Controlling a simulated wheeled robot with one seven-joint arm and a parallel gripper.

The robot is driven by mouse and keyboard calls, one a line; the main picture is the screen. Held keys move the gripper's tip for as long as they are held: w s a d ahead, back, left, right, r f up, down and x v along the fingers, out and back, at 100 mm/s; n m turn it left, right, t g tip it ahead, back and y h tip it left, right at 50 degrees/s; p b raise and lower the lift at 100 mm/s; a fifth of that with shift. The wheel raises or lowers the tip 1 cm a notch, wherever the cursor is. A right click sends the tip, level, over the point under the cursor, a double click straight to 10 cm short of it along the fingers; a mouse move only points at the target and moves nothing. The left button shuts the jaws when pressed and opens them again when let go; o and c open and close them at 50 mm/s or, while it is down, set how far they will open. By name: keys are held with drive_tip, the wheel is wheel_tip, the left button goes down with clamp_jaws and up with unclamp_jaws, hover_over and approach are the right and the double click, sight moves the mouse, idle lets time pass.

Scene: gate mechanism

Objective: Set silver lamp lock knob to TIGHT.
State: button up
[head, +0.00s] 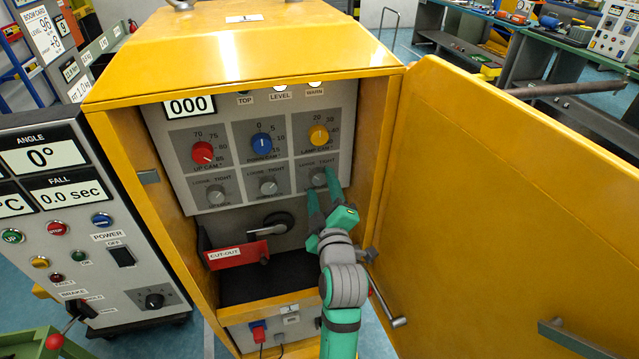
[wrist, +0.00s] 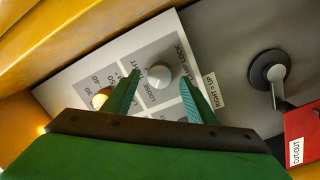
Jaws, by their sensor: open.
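The silver lamp lock knob (head: 319,178) is the rightmost of three silver knobs in the lower row of the grey panel, below the yellow knob. In the wrist view the round knob (wrist: 160,76) sits on a grey field with LOOSE and TIGHT printed beside it. Which word it points to I cannot tell. My gripper (head: 322,184) is open at the panel. In the wrist view its two green fingers (wrist: 160,82) stand on either side of the knob, with gaps showing. The lower part of the knob's label is partly hidden in the head view.
The yellow lamp cam knob (head: 319,134) is just above, and another silver lock knob (head: 268,187) is to the left. The open yellow door (head: 480,200) stands close on the right.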

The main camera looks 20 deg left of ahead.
drive_tip(key=shift+w+a, duration=0.55)
drive_tip(key=shift+a, duration=0.05)
drive_tip(key=shift+w+d, duration=0.1)
drive_tip(key=shift+w, duration=0.05)
drive_tip(key=shift+d, duration=0.2)
drive_tip(key=shift+a, duration=0.2)
drive_tip(key=c, duration=1.1)
drive_tip(key=shift+o, duration=0.2)
